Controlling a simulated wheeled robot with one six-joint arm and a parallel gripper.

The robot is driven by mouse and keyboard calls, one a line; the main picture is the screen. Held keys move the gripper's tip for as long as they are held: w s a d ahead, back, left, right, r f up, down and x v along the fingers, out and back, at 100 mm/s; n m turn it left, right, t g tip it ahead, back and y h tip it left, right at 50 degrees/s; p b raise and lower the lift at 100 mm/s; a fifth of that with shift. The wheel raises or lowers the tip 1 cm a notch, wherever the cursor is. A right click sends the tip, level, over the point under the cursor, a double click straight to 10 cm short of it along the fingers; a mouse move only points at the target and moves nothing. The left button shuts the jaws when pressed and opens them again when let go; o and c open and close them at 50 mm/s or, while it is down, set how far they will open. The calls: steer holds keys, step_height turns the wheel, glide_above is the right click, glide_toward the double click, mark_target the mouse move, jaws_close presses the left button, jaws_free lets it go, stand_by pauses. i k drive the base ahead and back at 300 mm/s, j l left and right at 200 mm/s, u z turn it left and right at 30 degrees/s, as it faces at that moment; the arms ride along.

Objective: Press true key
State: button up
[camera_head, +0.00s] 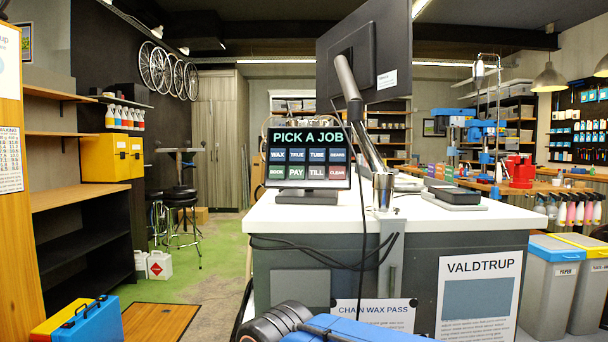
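The TRUE key (297,155) is a dark blue tile with white lettering in the upper row of a touch screen (308,133) headed "PICK A JOB". The screen stands upright on the white counter (340,213), facing me. My gripper is not in view. Blue and black parts that look like my own arm show at the bottom edge, low in front of the counter and apart from the screen.
A large monitor (366,55) on a metal arm (360,118) rises just right of the screen. Black cables (330,243) hang over the counter front. A dark device (457,195) lies on the counter at right. Green floor (217,248) is open at left.

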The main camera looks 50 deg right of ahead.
mark_target(295, 155)
steer(key=j+z, duration=0.4)
steer(key=k+j+z, duration=0.15)
steer(key=j+z, duration=0.25)
steer(key=k+j+z, duration=0.2)
steer(key=j+z, duration=0.2)
steer(key=k+j+z, duration=0.2)
steer(key=z, duration=0.2)
